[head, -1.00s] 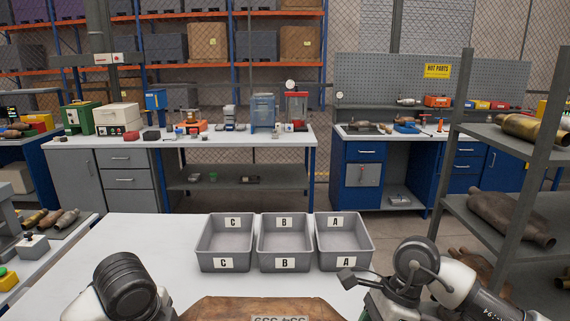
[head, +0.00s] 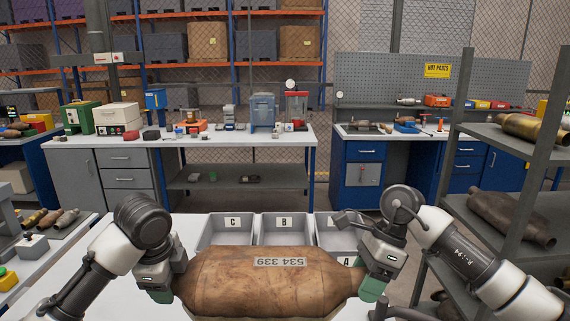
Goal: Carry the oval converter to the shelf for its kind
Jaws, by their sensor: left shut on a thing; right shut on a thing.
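The oval converter (head: 262,283) is a large rusty brown body with a plate reading 534 339, shown upside down. It is held level above the white table, in front of the bins. My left gripper (head: 172,288) is shut on its left end. My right gripper (head: 366,286) is shut on its right end. The fingertips are partly hidden by the converter. The grey shelf rack (head: 490,213) stands at the right, with a brassy converter (head: 532,129) on an upper shelf and a brown converter (head: 510,218) on the shelf below.
Grey bins C (head: 231,222), B (head: 284,222) and A (head: 335,222) stand on the white table (head: 110,243), partly hidden behind the converter. The rack's upright is close to my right arm. Workbenches stand farther back, with floor between.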

